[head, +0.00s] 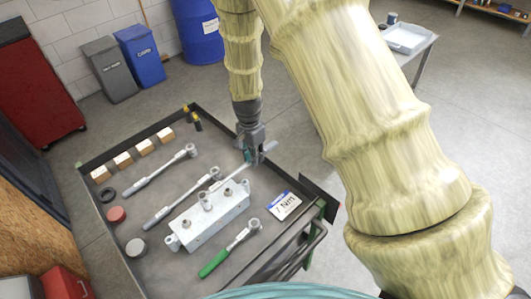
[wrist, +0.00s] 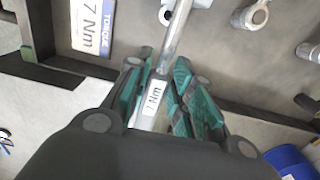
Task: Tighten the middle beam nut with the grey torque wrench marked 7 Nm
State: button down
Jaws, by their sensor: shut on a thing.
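My gripper (head: 252,158) is shut on the grey torque wrench (head: 230,178), above the back right edge of the tray. The wrist view cuts off the wrench head.
Two grey wrenches (head: 160,171) (head: 178,203) lie left of the beam, and a green-handled wrench (head: 228,250) lies right. Wooden blocks (head: 145,147) line the left side.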

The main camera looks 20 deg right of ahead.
jog(key=shift+f+b, duration=0.35)
jog(key=shift+f, duration=0.75)
dwell(0.6)
jog(key=c, duration=1.9)
grip_release()
grip_shut()
